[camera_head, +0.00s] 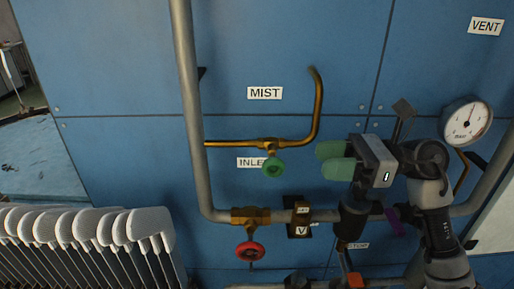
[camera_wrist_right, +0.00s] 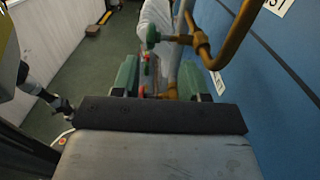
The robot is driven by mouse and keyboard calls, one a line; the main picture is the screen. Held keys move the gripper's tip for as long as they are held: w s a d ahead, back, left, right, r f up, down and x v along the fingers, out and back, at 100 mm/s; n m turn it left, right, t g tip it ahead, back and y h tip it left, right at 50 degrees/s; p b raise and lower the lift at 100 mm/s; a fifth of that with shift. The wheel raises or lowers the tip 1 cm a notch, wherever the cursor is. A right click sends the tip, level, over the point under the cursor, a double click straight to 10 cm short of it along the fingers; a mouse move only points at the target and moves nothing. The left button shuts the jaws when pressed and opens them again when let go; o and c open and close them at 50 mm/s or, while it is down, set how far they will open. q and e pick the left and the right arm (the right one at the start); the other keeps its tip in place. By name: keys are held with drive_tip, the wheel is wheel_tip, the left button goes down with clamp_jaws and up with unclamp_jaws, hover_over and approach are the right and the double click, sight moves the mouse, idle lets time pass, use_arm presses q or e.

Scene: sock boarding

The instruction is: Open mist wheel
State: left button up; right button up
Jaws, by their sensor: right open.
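The green mist wheel (camera_head: 273,166) sits on a short stem below the brass pipe (camera_head: 240,143), under the MIST label (camera_head: 265,93). It also shows in the right wrist view (camera_wrist_right: 153,37), beyond the fingers. My right gripper (camera_head: 326,160) is to the right of the wheel at nearly the same height in the head view, apart from it. Its two green-padded fingers point left toward the wheel. In the right wrist view the fingers (camera_wrist_right: 159,78) stand apart with nothing held between them. My left gripper is not in view in the head view.
A red wheel (camera_head: 250,250) is on the grey pipe (camera_head: 187,100) below. A gauge (camera_head: 467,121) is on the right. Several white sock boards (camera_head: 80,226) stand at the lower left. The blue panel around the MIST label is clear.

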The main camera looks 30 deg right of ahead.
sight(274, 157)
drive_tip(key=a+p, duration=0.1)
drive_tip(key=a+r, duration=0.1)
drive_tip(key=a, duration=0.1)
drive_tip(key=shift+w+a+p, duration=0.1)
drive_tip(key=shift+a+p, duration=0.15)
drive_tip(key=shift+p, duration=0.15)
drive_tip(key=p+x, duration=0.1)
drive_tip(key=x, duration=0.2)
drive_tip(key=p+x, duration=0.1)
drive_tip(key=x, duration=0.1)
drive_tip(key=shift+w+a+f, duration=0.2)
drive_tip(key=shift+w, duration=0.25)
drive_tip(key=shift+w+a, duration=0.15)
drive_tip(key=shift+a, duration=0.3)
drive_tip(key=shift+w+f, duration=0.1)
drive_tip(key=shift+f, duration=0.05)
clamp_jaws()
